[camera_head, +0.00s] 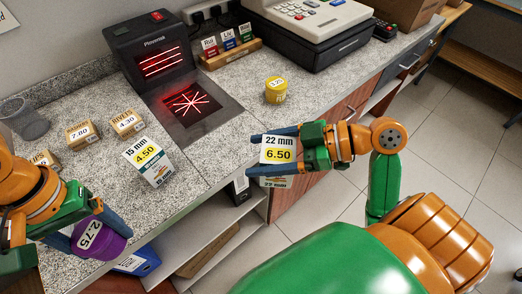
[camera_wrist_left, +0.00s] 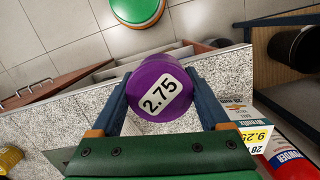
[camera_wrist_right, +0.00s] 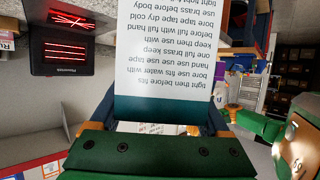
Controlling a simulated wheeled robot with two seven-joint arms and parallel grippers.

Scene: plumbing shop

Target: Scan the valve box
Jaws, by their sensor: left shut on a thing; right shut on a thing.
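My right gripper (camera_head: 256,156) is shut on a white box (camera_head: 278,152) marked "22 mm" and "6.50", held in front of the counter's edge. In the right wrist view a printed face of the box (camera_wrist_right: 172,50) fills the middle. My left gripper (camera_head: 100,226) is shut on a purple round tub (camera_head: 97,240) marked "2.75", also in the left wrist view (camera_wrist_left: 160,88). The scanner (camera_head: 158,60) shows red lines, and its dark glass plate (camera_head: 212,122) with a red star pattern is bare.
A box marked "15 mm 4.50" (camera_head: 148,160) stands near the counter's front edge. Small brown boxes (camera_head: 82,134) (camera_head: 127,123) lie behind it. A yellow tin (camera_head: 276,90) stands right of the plate. A cash register (camera_head: 310,22) and a tag rack (camera_head: 230,52) are at the back.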

